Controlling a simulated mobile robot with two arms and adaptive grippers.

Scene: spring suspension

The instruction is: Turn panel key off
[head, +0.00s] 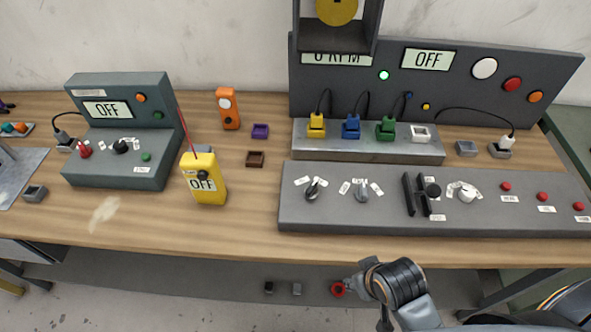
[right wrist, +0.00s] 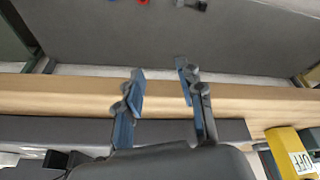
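The grey control panel (head: 300,219) lies on the bench at the right. It carries a dark turn switch (head: 313,189) and a silver-grey turn switch (head: 362,191), each with white labels, and a white knob (head: 467,193). I cannot tell which of these is the key, and the labels are too small to read. My right gripper (right wrist: 160,83) is open and empty, its fingers apart before the wooden bench edge. In the head view part of my right arm shows below the bench front; the fingers cannot be made out. My left gripper is not in view.
A yellow handheld meter (head: 207,184) and a green-grey box (head: 117,171) stand left of the panel, both reading OFF. A metal block (head: 366,149) with coloured plugs is behind the panel. The upright display board (head: 464,88) reads OFF, with a green light. Bare wood lies along the front.

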